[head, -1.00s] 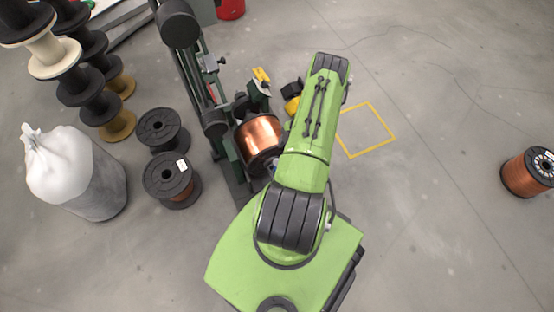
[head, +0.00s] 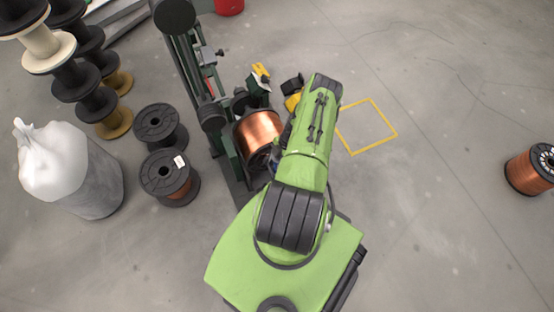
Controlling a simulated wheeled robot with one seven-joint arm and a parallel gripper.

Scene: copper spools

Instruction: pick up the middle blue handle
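No blue handle shows clearly. A small bluish patch (head: 274,160) shows between the copper spool and my green arm; I cannot tell what it is. The copper-wound spool (head: 257,130) sits in the dark green machine (head: 213,115), just left of my arm. My gripper is hidden under or behind the arm, so its fingers and anything in them are out of sight.
Two dark spools (head: 170,177) stand on the floor left of the machine, beside a white-topped sack (head: 85,180) and stacked spools (head: 85,95). A copper spool (head: 530,172) lies far right. The floor around the yellow square outline (head: 367,152) is clear.

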